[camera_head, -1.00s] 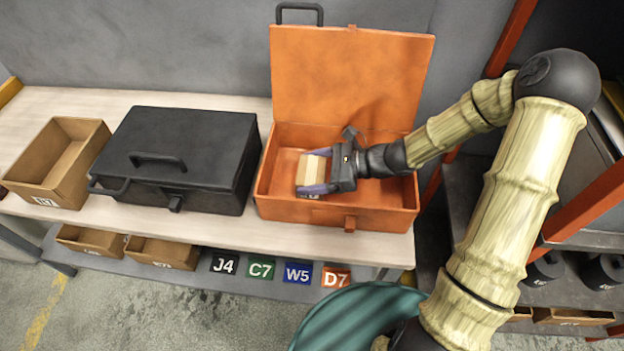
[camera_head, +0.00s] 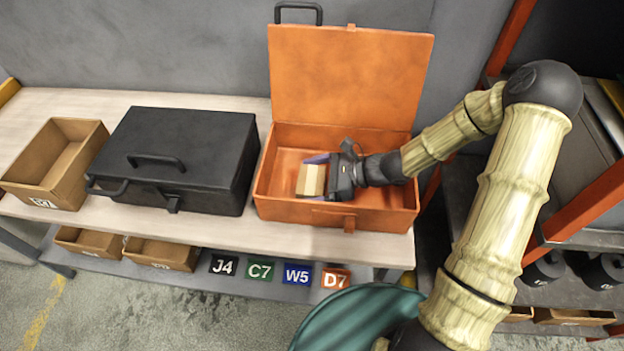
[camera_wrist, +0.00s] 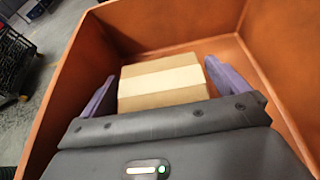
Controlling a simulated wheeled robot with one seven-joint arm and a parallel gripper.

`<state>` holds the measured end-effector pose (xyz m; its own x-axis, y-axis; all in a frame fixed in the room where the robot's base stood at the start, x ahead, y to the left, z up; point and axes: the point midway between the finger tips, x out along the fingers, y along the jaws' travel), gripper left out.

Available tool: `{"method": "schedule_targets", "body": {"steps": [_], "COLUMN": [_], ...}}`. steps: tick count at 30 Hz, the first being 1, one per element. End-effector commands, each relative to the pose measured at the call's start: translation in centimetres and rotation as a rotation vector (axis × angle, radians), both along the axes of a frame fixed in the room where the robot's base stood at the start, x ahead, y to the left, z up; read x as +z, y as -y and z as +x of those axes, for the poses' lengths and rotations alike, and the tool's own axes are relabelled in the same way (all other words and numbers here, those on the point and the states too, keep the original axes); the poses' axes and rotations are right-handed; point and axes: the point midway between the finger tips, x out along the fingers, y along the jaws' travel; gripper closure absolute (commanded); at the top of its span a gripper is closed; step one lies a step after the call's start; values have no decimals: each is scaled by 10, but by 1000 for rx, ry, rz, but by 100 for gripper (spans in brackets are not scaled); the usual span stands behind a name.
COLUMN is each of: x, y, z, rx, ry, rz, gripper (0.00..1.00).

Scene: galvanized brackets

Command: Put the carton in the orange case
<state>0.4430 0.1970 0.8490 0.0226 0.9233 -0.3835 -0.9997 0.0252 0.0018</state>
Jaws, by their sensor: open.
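The orange case (camera_head: 384,212) stands on the bench with its lid (camera_head: 350,80) raised. The carton (camera_head: 311,180), a small brown box with a pale tape band, is inside the case in its left part. My gripper (camera_head: 316,176) reaches into the case from the right and is open around the carton. In the wrist view, the carton (camera_wrist: 162,82) lies between the purple fingers (camera_wrist: 158,92), with a gap visible on each side. The carton's underside is hidden, and I cannot tell exactly how it meets the case floor.
A closed black case (camera_head: 185,150) stands just left of the orange case. An open cardboard bin (camera_head: 28,194) is at the far left. Several labelled plates, including J4 (camera_head: 223,265), are on the shelf below. An orange-framed rack (camera_head: 590,215) stands at right.

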Motion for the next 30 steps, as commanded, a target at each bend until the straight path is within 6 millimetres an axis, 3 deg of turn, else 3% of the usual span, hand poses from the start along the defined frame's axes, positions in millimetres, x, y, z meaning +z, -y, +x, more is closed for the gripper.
{"method": "schedule_targets", "body": {"steps": [5, 19, 24, 30], "x": [8, 41, 46, 46], "y": [17, 98, 111, 112], "z": [1, -1, -2, -2], "rx": [-5, -6, -4, -2], "ry": [2, 3, 0, 0], "rz": [-1, 0, 0, 0], "gripper": [0, 0, 0, 0]}}
